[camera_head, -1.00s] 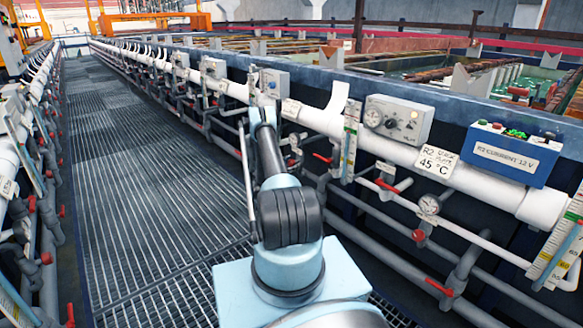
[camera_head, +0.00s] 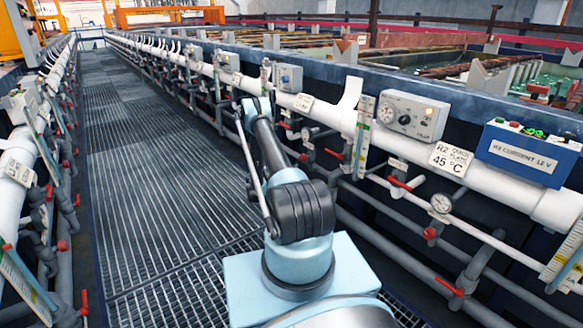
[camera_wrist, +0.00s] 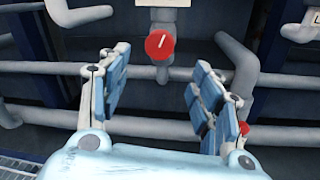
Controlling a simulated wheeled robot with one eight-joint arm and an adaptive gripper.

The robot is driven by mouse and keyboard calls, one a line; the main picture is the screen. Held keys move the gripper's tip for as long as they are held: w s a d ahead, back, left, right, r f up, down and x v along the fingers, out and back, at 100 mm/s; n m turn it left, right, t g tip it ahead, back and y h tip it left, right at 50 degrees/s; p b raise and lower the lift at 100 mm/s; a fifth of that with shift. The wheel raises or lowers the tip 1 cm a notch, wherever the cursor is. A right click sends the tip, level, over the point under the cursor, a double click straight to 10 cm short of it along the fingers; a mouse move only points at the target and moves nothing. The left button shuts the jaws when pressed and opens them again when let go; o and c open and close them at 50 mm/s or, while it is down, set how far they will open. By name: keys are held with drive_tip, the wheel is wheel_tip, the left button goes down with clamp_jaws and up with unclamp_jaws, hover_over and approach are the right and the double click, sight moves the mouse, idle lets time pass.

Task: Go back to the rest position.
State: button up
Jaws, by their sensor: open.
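My gripper (camera_wrist: 160,100) shows in the wrist view with its two blue-padded fingers spread wide apart. It is open, with nothing between the fingers. Beyond the fingers are grey pipes and a round red valve knob (camera_wrist: 159,45) with a white mark, apart from the fingers. In the head view my arm reaches forward over the walkway beside the right pipe rack; the gripper itself is hard to make out there.
A grated walkway (camera_head: 150,190) runs ahead, free of objects. The right rack carries a white pipe (camera_head: 330,112), a gauge box (camera_head: 413,116), a blue current box (camera_head: 528,152) and red valve handles (camera_head: 446,286). Another pipe rack (camera_head: 20,155) lines the left side.

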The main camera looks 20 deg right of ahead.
idle(0.3)
wheel_tip(320, 180, up, 21)
drive_tip(key=s+m+g+y, duration=0.2)
drive_tip(key=s+m+y, duration=0.15)
drive_tip(key=m, duration=0.25)
drive_tip(key=s+a+r+m+g+y, duration=0.1)
drive_tip(key=s+a+r+m+y, duration=0.1)
drive_tip(key=s+r, duration=0.5)
drive_tip(key=s+a+r+m+g+y, duration=0.1)
drive_tip(key=s+a+r+m+y, duration=0.15)
drive_tip(key=s+r, duration=0.4)
drive_tip(key=s+a+r+m+y, duration=0.1)
drive_tip(key=s+a+r, duration=0.1)
drive_tip(key=s, duration=0.4)
drive_tip(key=s+a+r+m, duration=0.1)
drive_tip(key=s+m, duration=0.1)
drive_tip(key=s, duration=0.5)
drive_tip(key=s+a+f+m+y, duration=0.2)
drive_tip(key=s+a, duration=0.2)
drive_tip(key=s, duration=0.6)
drive_tip(key=s+a+f+m+g+y, duration=0.1)
drive_tip(key=s+a, duration=0.4)
drive_tip(key=s, duration=0.6)
drive_tip(key=s+a+f+m+y, duration=0.4)
drive_tip(key=s, duration=0.7)
drive_tip(key=shift+s+a+f+g, duration=0.25)
drive_tip(key=shift+a+f+g, duration=0.05)
drive_tip(key=shift+f+g, duration=0.1)
